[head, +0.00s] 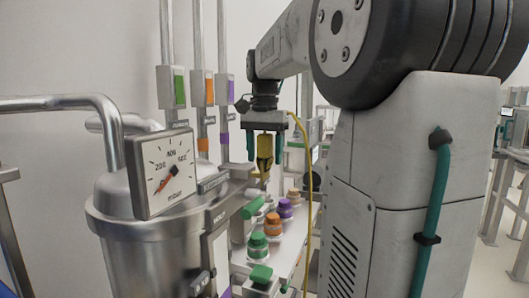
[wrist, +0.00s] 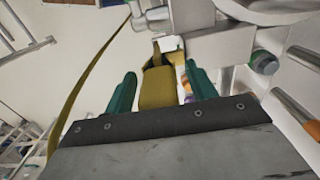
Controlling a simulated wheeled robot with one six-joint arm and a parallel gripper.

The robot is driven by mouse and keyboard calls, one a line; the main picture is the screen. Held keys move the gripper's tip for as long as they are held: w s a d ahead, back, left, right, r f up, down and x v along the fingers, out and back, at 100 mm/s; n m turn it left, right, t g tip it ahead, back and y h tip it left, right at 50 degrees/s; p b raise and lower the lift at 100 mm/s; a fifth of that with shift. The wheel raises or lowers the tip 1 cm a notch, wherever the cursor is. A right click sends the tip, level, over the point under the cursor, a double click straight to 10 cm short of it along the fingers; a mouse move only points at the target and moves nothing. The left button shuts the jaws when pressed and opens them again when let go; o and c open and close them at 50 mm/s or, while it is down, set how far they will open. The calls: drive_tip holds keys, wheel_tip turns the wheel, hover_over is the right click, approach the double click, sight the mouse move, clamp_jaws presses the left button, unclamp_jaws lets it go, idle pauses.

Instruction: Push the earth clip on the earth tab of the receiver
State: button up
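My gripper (head: 264,160) points down beside the steel vessel, with one teal finger on each side of the yellow earth clip (head: 264,150). In the wrist view my gripper (wrist: 160,82) has the clip (wrist: 158,90) between its fingers, its jaw end pointing away from the palm. The clip is held in the air, and a yellow cable (head: 307,190) hangs from it. The receiver appears to be the steel vessel (head: 145,255) with a dial gauge (head: 163,172) at left. I cannot make out the earth tab; the clip's jaw tips are small and partly hidden.
Green (head: 258,246), orange (head: 273,224) and purple (head: 285,208) capped fittings stand in a row below the gripper. Vertical pipes with green, orange and purple labels (head: 180,88) rise behind. A bent steel pipe (head: 70,103) runs at left. My arm covers the right side.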

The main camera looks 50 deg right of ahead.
sight(265, 134)
wheel_tip(265, 134, up, 8)
drive_tip(key=shift+f, duration=0.1)
idle(0.4)
idle(0.4)
